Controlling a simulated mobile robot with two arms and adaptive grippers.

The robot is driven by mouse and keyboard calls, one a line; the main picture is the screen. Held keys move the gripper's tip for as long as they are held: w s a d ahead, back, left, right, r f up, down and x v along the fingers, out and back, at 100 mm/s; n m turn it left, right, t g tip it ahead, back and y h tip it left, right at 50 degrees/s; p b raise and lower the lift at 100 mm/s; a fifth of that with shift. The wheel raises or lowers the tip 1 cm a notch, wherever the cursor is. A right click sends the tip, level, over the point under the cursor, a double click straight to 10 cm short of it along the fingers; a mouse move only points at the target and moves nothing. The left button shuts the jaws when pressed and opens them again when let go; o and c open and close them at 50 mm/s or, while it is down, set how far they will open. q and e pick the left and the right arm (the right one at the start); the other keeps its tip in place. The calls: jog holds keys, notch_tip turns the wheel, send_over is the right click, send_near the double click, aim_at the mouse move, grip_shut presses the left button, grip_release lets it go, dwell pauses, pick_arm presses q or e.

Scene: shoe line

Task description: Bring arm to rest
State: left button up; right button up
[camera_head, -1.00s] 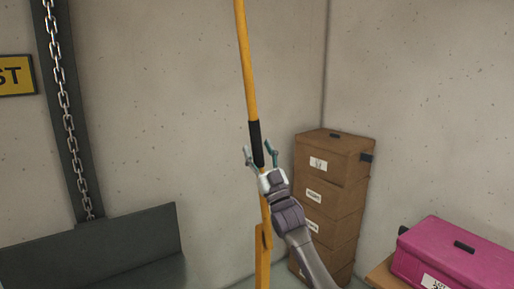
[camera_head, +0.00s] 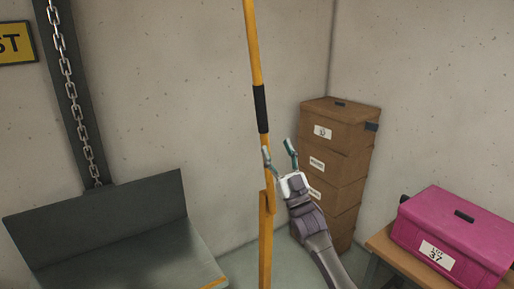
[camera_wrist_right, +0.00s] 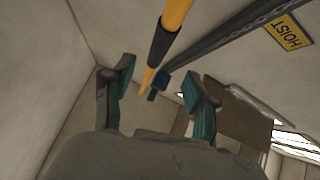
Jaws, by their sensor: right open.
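My right gripper (camera_head: 279,157) is open and empty in the head view, with its two fingers spread and pointing up. It is just right of the yellow pole (camera_head: 254,45), below the pole's black grip sleeve (camera_head: 261,108). The right wrist view shows the same open fingers (camera_wrist_right: 158,92), with the yellow pole (camera_wrist_right: 176,14) and its black sleeve (camera_wrist_right: 163,45) beyond and between them. No contact with the pole is visible. My left gripper is not in view.
Brown boxes (camera_head: 335,165) are stacked in the corner. A pink box (camera_head: 455,235) sits on a wooden table (camera_head: 400,258) at right. A grey metal bench or bin (camera_head: 110,225) and a hanging chain (camera_head: 70,90) are at left. A yellow sign (camera_head: 14,43) is on the wall.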

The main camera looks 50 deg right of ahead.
jog(key=w+a+f+m+g+y, duration=0.1)
jog(key=w+f+g, duration=0.2)
jog(key=f, duration=0.9)
jog(key=w+a+f+g+y, duration=0.1)
jog(key=w+f+g, duration=0.15)
jog(key=f, duration=1.05)
jog(key=s+a+f+g+y+b, duration=0.1)
jog(key=s+a+f+g, duration=0.15)
jog(key=f, duration=0.65)
jog(key=s+a+f+n+g+y, duration=0.1)
jog(key=s+a+f+g, duration=0.15)
jog(key=f, duration=0.75)
jog(key=s+a+f+g+y+b, duration=0.1)
jog(key=s+a+f+g, duration=0.2)
jog(key=f, duration=0.6)
jog(key=s+a+f+n+g+y, duration=0.1)
jog(key=s+a+f+g, duration=0.2)
jog(key=s+a+f, duration=0.5)
jog(key=s+a+f+g+y, duration=0.1)
jog(key=s+a+f+g, duration=0.2)
jog(key=s+f, duration=0.6)
jog(key=s+a+f+n+g, duration=0.1)
jog(key=s+a+f, duration=0.4)
jog(key=s, duration=0.5)
jog(key=s+a+f+n+g+y+b, duration=0.1)
jog(key=s+a+f+g, duration=0.3)
jog(key=s, duration=0.7)
notch_tip(320, 180, down, 2)
jog(key=shift+a, duration=0.75)
